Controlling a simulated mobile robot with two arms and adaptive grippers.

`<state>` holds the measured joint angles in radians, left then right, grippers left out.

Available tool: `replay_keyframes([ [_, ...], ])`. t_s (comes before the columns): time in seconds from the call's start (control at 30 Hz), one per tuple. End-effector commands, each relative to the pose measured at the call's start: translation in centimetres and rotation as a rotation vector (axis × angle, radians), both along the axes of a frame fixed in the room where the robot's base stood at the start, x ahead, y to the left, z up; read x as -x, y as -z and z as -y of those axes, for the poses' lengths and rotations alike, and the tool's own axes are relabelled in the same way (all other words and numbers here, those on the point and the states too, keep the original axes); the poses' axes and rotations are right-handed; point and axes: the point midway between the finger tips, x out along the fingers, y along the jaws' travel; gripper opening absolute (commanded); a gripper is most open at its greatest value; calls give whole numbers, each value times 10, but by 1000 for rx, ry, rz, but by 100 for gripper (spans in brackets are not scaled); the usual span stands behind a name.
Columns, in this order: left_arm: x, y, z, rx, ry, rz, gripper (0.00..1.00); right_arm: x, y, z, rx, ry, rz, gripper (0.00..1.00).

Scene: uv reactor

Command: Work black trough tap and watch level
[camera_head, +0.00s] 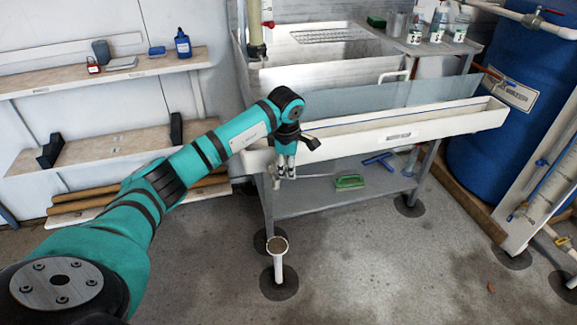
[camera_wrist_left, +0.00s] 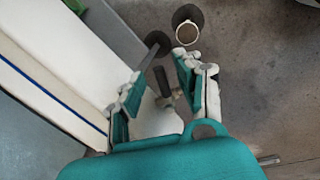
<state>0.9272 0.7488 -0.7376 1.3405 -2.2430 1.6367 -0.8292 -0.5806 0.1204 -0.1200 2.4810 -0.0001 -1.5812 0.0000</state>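The long white trough (camera_head: 400,125) runs along the front of the wash stand; in the left wrist view its wall (camera_wrist_left: 60,75) fills the left side. A thin blue line runs along it; I cannot read a water level from it. My left gripper (camera_head: 284,172) points down at the trough's left front end. In the left wrist view its fingers (camera_wrist_left: 158,68) are apart, and a small dark grey tap-like part (camera_wrist_left: 163,83) shows between them. I cannot tell whether they touch it. In the head view the gripper hides most of this spot. My right gripper is out of view.
An open-topped white standpipe (camera_head: 278,262) rises from the floor below. A green brush (camera_head: 349,182) and blue squeegee (camera_head: 380,161) lie on the lower shelf (camera_head: 315,200). A blue barrel (camera_head: 510,85) stands right. The front floor is clear.

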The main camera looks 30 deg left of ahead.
Motion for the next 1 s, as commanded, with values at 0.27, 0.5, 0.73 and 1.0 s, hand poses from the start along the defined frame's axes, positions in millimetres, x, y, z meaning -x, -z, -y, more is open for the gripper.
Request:
replay_keyframes([
  [0.27,0,0,0,0,0,0,28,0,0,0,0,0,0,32],
  [0.5,0,0,0,0,0,0,0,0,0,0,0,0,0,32],
  [0.73,-1,-2,-1,-1,-17,0,0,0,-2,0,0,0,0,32],
  [1.0,-11,-4,-6,-1,-241,-1,0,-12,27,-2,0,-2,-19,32],
])
